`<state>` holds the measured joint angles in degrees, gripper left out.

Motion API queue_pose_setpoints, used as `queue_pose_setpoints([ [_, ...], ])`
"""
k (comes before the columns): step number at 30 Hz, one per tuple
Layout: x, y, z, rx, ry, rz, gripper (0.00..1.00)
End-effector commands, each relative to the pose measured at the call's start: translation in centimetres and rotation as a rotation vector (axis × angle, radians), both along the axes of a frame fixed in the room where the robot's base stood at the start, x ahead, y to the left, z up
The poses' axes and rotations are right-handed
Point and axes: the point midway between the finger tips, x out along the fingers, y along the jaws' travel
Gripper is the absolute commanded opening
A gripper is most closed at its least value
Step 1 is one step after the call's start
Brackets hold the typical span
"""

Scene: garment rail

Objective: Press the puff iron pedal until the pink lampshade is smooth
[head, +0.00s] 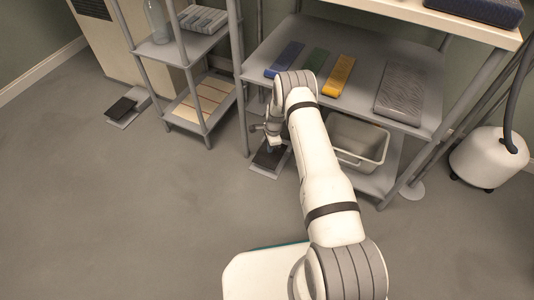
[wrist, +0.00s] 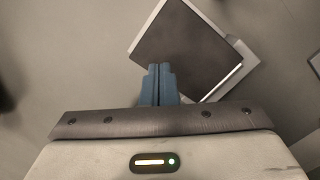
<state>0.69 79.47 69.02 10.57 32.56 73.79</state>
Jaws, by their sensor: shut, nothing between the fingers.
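A floor pedal (head: 268,160) with a black pad on a light grey plate lies on the floor, at the foot of the shelf unit. It fills the upper right of the wrist view (wrist: 190,45). My gripper (wrist: 159,68) has its two blue fingers together, with nothing between them. The fingertips overlap the pad's lower left edge in the wrist view; I cannot tell whether they touch it. In the head view my arm partly hides the gripper and pedal. A second black pedal (head: 122,108) lies farther left. No pink lampshade is in view.
A shelf unit (head: 432,122) holds blue, green and yellow strips, a grey patterned pad (head: 400,94) and a grey bin (head: 357,143) below. A narrow rack (head: 167,52) stands left. A white canister (head: 490,157) with a hose stands right.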

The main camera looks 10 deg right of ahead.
Motion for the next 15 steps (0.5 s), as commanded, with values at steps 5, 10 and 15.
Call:
queue_pose_setpoints([
  [5, -0.05, 0.02, -0.62, 0.000, 0.001, -0.009, 0.00],
  [10, -0.06, -0.24, -0.63, 0.000, 0.001, -0.013, 0.00],
  [15, -0.07, -0.50, -0.64, 0.001, 0.002, -0.017, 0.00],
])
